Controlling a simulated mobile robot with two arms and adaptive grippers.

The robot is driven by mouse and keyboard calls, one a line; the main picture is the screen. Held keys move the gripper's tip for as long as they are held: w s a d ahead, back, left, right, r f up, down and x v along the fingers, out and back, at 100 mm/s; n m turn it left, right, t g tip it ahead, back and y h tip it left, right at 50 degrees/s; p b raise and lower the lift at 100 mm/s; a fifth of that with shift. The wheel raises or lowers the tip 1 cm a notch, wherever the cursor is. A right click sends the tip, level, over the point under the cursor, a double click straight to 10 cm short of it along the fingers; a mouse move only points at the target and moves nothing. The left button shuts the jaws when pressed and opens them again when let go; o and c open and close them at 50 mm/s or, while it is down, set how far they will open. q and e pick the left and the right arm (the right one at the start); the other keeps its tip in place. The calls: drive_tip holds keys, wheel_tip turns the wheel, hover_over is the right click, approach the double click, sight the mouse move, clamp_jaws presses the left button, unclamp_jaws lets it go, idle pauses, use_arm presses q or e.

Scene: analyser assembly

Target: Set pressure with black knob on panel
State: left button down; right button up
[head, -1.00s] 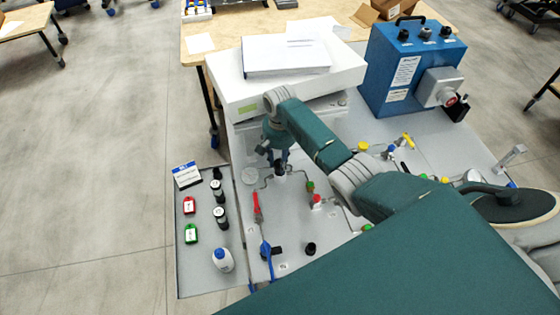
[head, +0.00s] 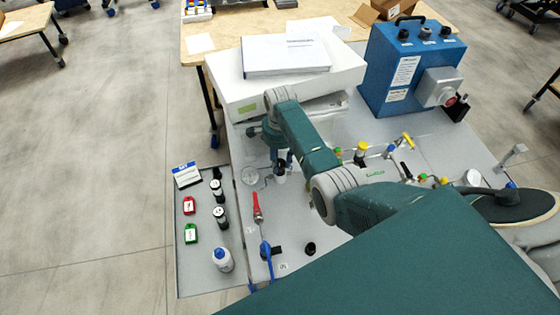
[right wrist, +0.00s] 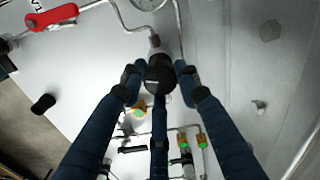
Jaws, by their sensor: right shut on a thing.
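The black knob (head: 281,168) stands on the grey panel (head: 300,215), just right of a round pressure gauge (head: 250,176). My right gripper (head: 281,164) comes down from above and is shut on this knob. In the right wrist view the round black knob (right wrist: 159,74) sits between the blue-black fingers of the gripper (right wrist: 160,82). The gauge (right wrist: 151,4) is cut off at the top edge there, so I cannot read its needle. My left gripper is not in view.
A red-handled valve (head: 258,208) and a blue handle (head: 267,255) lie left of the arm. A white box (head: 235,90) stands close behind the gripper, and a blue box (head: 395,75) at the back right. A side shelf (head: 205,270) holds bottles and tags.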

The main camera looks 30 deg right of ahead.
sight(279, 163)
drive_tip(key=shift+a+m, duration=0.15)
drive_tip(key=shift+m, duration=0.65)
drive_tip(key=o, duration=1.1)
drive_tip(key=shift+c, duration=0.2)
drive_tip(key=shift+o, duration=0.4)
drive_tip(key=shift+w+r, duration=0.1)
wheel_tip(279, 163, up, 12)
